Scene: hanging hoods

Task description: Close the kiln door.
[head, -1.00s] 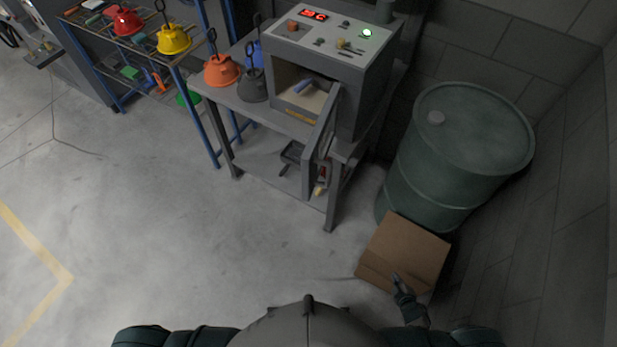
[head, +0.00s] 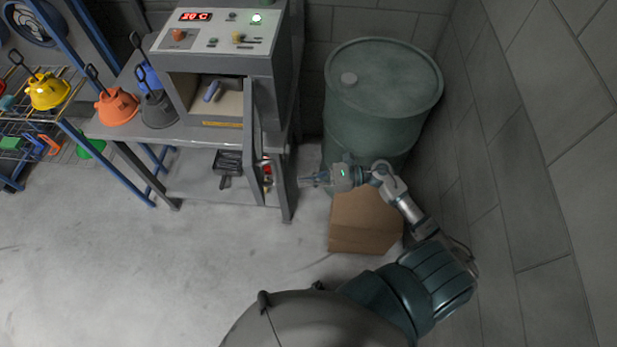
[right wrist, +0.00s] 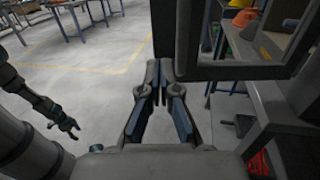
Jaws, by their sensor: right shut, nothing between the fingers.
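The grey kiln (head: 214,62) stands on a metal table, with its front opening uncovered and a blue item (head: 212,91) inside. Its door (head: 250,125) is swung open on the right side and sticks out toward me. My right gripper (head: 303,182) is shut and empty, just right of the door, with its fingertips pointing left at it. In the right wrist view the shut fingertips (right wrist: 163,72) are close to a grey frame that looks like the door's; contact cannot be told. My left gripper (right wrist: 70,126) hangs free at the left of that view; its fingers are too small to judge.
A cardboard box (head: 365,222) lies on the floor below my right forearm. A green drum (head: 383,95) stands behind it, near the right wall. Orange (head: 116,106) and dark grey (head: 159,109) hoods are left of the kiln. The floor at the front left is clear.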

